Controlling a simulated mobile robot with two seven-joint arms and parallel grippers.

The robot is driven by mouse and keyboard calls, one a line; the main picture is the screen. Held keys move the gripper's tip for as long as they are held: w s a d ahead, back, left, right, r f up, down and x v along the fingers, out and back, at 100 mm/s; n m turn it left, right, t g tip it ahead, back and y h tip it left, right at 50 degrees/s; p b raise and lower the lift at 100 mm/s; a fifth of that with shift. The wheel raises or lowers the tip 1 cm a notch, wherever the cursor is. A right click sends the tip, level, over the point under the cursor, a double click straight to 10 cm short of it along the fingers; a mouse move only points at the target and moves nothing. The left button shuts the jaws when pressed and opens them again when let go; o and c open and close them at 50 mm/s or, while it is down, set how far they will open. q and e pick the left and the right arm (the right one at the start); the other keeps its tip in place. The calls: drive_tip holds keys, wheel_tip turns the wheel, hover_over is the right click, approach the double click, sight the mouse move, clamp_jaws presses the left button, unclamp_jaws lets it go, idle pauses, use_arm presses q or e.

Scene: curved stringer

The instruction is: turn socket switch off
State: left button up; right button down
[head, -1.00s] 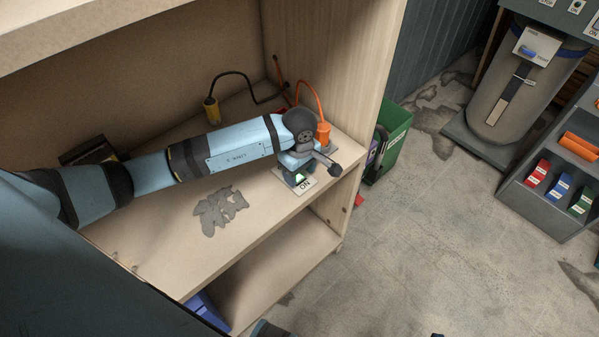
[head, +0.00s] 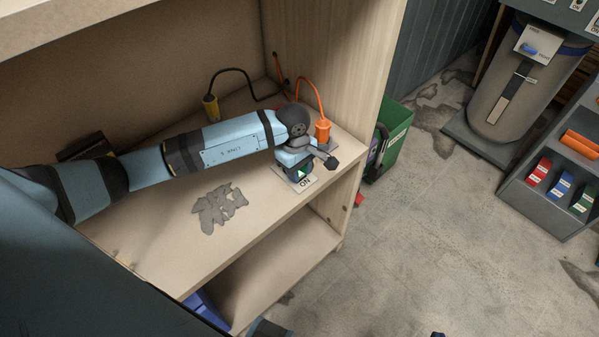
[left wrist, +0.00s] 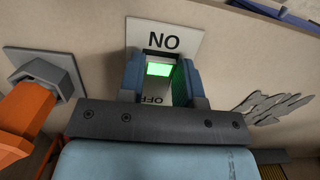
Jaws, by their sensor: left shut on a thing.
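The socket switch (head: 301,174) sits on a pale plate at the front right of the wooden shelf. Its green light is lit, and the ON marking shows beside it. In the left wrist view, the green-lit switch (left wrist: 159,69) lies between my two blue fingers, with ON upside down above it and OFF partly hidden below. My left gripper (left wrist: 157,84) is shut on the switch. In the head view, my left gripper (head: 296,168) reaches down over the switch and covers part of it.
An orange plug (head: 323,132) with a cable stands in a socket just behind the switch. The shelf's side wall (head: 340,70) rises to the right. A grey patch (head: 218,207) marks the bare shelf in front of my arm.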

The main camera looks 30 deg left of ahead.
use_arm(q)
drive_tip(key=shift+a+f+h+b, duration=0.15)
drive_tip(key=shift+a+h+b, duration=0.05)
drive_tip(key=shift+h+b, duration=0.3)
drive_tip(key=shift+r+g, duration=0.2)
drive_tip(key=shift+g, duration=0.1)
drive_tip(key=o, duration=0.9)
drive_tip(key=shift+a+b+v, duration=0.15)
drive_tip(key=shift+b+v, duration=0.1)
drive_tip(key=shift+v, duration=3.2)
drive_tip(key=shift+a+b+v, duration=0.1)
drive_tip(key=shift+b+v, duration=0.15)
drive_tip(key=shift+v, duration=3.25)
